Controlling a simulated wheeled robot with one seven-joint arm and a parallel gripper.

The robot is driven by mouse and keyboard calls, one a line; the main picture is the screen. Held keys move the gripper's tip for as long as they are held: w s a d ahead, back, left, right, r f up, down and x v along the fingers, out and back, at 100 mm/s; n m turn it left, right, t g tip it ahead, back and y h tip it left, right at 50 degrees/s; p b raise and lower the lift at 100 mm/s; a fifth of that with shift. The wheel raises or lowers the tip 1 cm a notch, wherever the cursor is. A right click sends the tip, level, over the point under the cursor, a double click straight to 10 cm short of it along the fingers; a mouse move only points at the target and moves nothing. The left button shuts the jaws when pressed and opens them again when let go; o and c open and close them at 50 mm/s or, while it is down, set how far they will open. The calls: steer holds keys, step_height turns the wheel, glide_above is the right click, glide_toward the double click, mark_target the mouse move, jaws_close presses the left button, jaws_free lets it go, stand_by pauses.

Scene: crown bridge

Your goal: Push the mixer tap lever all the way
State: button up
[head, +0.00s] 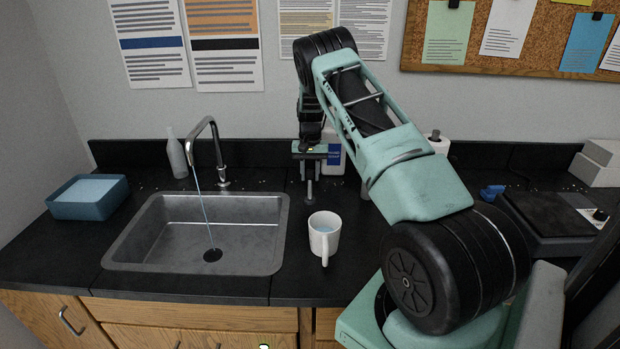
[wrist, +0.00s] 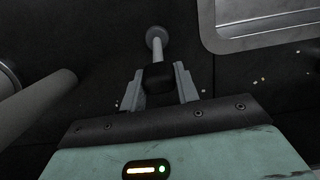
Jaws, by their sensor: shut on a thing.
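The tap spout (head: 208,128) arches over the steel sink (head: 140,232), and a thin stream of water falls from it toward the drain. A slim grey post (head: 310,190) stands on the counter right of the sink. It is apparently the mixer tap lever, and its black knob (wrist: 158,77) shows in the wrist view. My gripper (head: 309,163) is above the post, pointing down. In the wrist view my gripper (wrist: 158,88) has a finger on each side of the knob and is shut on it. The post's round foot (wrist: 156,38) rests on the counter.
A white mug (head: 324,236) stands on the counter in front of the post, close to the sink's right rim. A white jug (head: 334,158) is behind my gripper. A bottle (head: 176,153) and a blue tub (head: 88,207) stand left. The right counter holds a dark device (head: 548,212).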

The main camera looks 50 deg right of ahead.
steer(key=shift+w+d+f+b, duration=0.25)
steer(key=shift+w+d+b, duration=0.2)
steer(key=shift+d, duration=0.15)
steer(key=o, duration=1)
steer(key=r+b, duration=0.1)
steer(key=r, duration=0.4)
steer(key=w+d+r+b, duration=0.1)
steer(key=r, duration=0.5)
steer(key=r+b, duration=0.1)
steer(key=r, duration=0.5)
steer(key=shift+w+d+r+b, duration=0.15)
steer(key=shift+w+d+b, duration=0.05)
steer(key=shift+d+b, duration=0.1)
steer(key=shift+a, duration=0.15)
